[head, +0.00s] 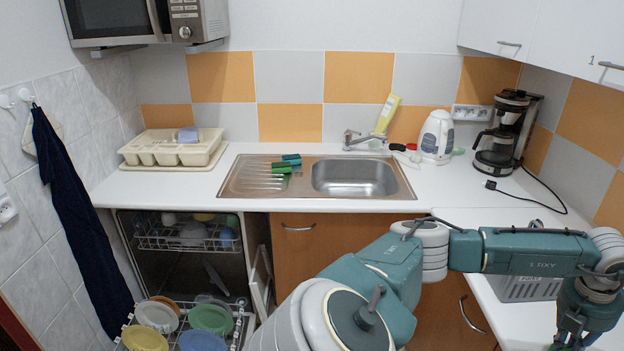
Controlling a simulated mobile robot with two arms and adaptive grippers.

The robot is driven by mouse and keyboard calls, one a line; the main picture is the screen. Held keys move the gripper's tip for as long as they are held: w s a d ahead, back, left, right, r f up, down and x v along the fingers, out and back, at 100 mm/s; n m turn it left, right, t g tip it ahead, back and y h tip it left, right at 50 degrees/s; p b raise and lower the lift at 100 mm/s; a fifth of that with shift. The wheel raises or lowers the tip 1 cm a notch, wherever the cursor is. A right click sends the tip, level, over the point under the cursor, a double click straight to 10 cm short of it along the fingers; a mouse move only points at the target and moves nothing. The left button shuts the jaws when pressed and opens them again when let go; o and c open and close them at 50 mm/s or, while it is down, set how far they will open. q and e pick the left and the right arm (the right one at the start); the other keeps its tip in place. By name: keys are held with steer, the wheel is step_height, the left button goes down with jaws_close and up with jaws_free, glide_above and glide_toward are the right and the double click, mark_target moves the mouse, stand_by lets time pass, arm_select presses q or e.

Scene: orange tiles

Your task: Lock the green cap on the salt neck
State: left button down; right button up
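I cannot make out a salt container or its neck in the head view. Green objects (287,163) lie on the sink's drainboard, and a small pale green item (458,151) sits beside the kettle; I cannot tell whether either is the cap. My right arm reaches across to the right counter and bends down there. Its gripper (572,342) is at the bottom right, mostly cut off by the frame edge, so its fingers and anything between them are hidden. My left gripper is out of view.
A grey basket (527,288) stands on the right counter, partly behind my arm. A coffee maker (501,133), its cable and a white kettle (436,137) stand at the back right. The dishwasher (180,255) is open at lower left. The counter left of the sink is mostly clear.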

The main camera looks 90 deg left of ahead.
arm_select(q)
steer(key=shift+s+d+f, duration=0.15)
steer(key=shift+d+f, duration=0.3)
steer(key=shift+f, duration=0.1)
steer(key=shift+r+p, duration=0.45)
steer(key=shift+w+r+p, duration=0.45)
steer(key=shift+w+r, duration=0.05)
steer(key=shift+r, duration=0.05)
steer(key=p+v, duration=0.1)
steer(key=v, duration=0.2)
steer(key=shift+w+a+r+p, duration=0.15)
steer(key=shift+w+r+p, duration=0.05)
steer(key=shift+p, duration=0.2)
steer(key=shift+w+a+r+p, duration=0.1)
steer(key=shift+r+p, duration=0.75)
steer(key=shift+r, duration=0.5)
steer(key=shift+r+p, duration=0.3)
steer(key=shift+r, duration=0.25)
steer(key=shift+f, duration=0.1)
